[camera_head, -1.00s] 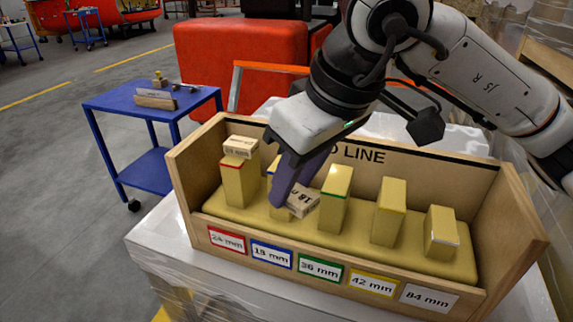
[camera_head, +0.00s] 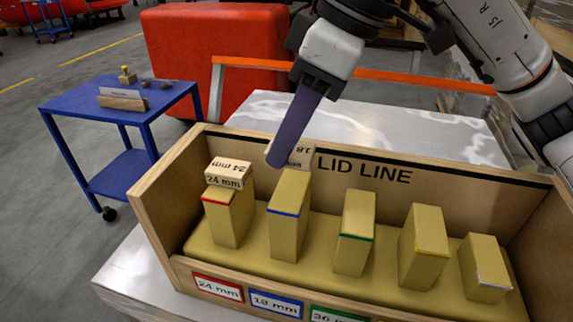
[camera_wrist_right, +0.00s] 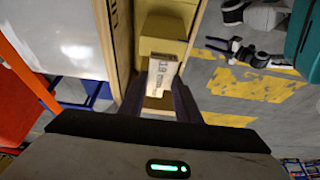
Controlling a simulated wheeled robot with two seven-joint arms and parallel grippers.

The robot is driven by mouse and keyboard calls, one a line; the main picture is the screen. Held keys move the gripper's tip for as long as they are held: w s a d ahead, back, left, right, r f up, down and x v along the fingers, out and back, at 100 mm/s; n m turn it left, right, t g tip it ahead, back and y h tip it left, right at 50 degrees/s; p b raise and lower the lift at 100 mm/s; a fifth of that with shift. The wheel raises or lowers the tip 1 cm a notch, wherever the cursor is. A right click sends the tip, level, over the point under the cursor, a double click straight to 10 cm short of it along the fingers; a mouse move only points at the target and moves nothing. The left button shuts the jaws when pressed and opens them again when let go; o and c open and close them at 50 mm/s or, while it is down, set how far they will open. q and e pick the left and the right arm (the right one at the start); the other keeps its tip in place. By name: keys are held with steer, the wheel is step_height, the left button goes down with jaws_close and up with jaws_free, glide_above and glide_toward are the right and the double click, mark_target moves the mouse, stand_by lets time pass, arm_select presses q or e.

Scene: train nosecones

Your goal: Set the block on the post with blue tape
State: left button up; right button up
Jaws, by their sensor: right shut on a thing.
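My right gripper (camera_head: 284,150) is shut on a small wooden block (camera_head: 302,154) printed "18", partly hidden behind the finger in the head view. In the right wrist view the block (camera_wrist_right: 161,76) sits between the two dark fingers (camera_wrist_right: 160,103). The block is held above and behind the post with blue tape (camera_head: 289,222), which stands second from the left in the wooden rack. It looks close to the post's top; I cannot tell whether they touch. My left gripper is in neither view.
A block marked "24 mm" (camera_head: 229,172) sits on the red-taped post (camera_head: 228,218). Posts with green (camera_head: 354,238), yellow (camera_head: 422,250) and white tape (camera_head: 485,268) have bare tops. The rack's back board (camera_head: 440,188) rises behind them. A blue cart (camera_head: 70,107) stands at left.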

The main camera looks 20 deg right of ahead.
mark_target(297, 148)
steer(key=shift+w+f, duration=0.1)
steer(key=shift+f, duration=2.6)
steer(key=o, duration=1.1)
steer(key=shift+r, duration=0.15)
steer(key=shift+r, duration=0.25)
steer(key=v, duration=1.1)
steer(key=shift+r, duration=0.3)
